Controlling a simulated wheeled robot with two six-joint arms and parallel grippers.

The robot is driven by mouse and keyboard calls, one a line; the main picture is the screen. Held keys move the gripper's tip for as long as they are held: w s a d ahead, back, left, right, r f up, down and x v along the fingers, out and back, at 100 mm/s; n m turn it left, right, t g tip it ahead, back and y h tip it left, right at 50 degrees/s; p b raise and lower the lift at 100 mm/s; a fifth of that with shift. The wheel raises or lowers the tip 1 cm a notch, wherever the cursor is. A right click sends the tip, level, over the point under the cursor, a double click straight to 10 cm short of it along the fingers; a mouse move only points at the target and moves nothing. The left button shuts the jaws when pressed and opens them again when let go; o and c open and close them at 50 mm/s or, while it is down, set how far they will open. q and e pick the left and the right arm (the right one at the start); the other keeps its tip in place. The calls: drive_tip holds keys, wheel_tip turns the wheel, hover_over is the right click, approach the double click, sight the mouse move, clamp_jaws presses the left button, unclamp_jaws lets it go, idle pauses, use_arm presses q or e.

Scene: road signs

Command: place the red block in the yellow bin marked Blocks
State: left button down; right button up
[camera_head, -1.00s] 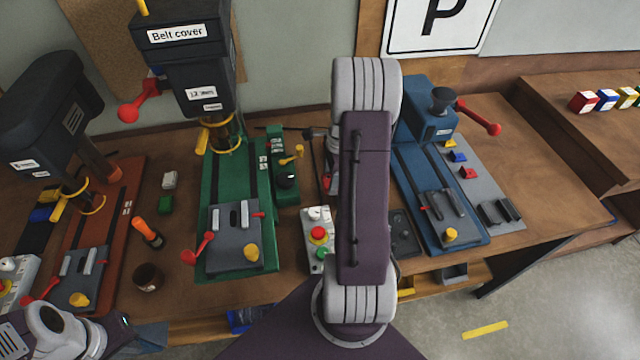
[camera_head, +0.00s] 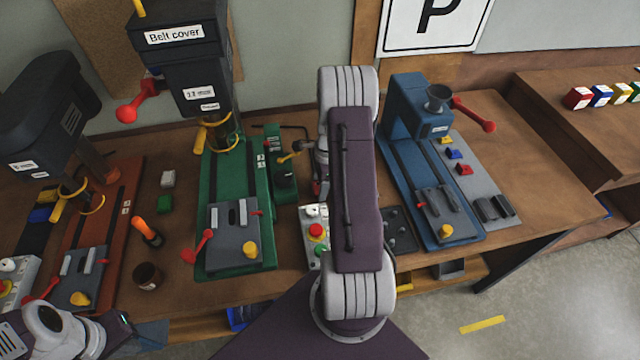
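A red block (camera_head: 577,98) sits at the left end of a row of coloured cubes on the side table at the far right. A smaller red piece (camera_head: 464,168) lies on the grey plate by the blue machine. No yellow bin marked Blocks can be made out. My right arm (camera_head: 352,190) stands upright in the middle of the view; its gripper end is mostly hidden behind the arm, far from the red block. My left arm (camera_head: 62,330) is low at the left edge, and its fingers cannot be made out.
Green (camera_head: 235,200), blue (camera_head: 430,195) and orange-red (camera_head: 100,220) machine stations stand along the wooden bench. A brown cup (camera_head: 147,276) and an orange-handled tool (camera_head: 146,231) lie between stations. A gap of open floor (camera_head: 560,280) separates the bench's right front from the side table.

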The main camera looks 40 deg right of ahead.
drive_tip(key=shift+o, duration=1.2)
